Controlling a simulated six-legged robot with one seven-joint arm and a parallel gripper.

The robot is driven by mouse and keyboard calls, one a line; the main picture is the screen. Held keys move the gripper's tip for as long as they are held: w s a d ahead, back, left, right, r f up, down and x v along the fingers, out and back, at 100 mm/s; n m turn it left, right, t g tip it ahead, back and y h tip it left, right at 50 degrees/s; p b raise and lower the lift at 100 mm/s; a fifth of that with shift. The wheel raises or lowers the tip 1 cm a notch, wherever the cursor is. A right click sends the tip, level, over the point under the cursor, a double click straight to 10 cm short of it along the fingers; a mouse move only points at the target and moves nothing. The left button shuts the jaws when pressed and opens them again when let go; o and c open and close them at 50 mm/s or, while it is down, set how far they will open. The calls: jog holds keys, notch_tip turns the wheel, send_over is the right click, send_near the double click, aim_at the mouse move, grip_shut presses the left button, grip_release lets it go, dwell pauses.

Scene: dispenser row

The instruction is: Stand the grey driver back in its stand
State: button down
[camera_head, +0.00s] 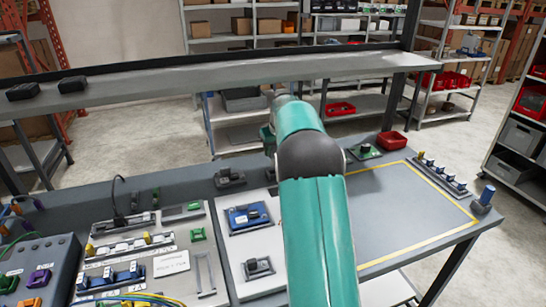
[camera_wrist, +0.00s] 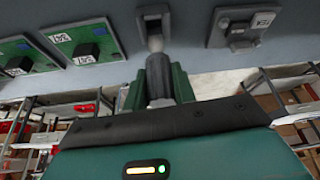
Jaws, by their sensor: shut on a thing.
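My gripper (camera_wrist: 157,88) shows in the wrist view with its two green fingers closed on the grey driver (camera_wrist: 158,72). The driver is a dark grey cylinder with a lighter, narrower part (camera_wrist: 155,43) pointing toward the top of the picture. A small grey block, which looks like the stand (camera_wrist: 153,14), sits on the bench surface just beyond that lighter part. I cannot tell whether the driver touches it or is inside it.
Green boards with black knobs (camera_wrist: 87,48) and a grey device (camera_wrist: 242,27) flank the stand. The yellow-outlined area (camera_head: 405,215) is clear where visible. A raised shelf (camera_head: 200,84) spans the back.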

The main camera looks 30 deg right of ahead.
aim_at(273, 157)
jog(key=shift+w+f, duration=0.1)
jog(key=shift+f, duration=1.55)
jog(key=shift+f, duration=0.55)
jog(key=c, duration=1.1)
grip_release()
jog(key=shift+c, duration=0.2)
jog(key=shift+r, duration=0.35)
jog(key=v, duration=1.2)
jog(key=shift+r, duration=0.3)
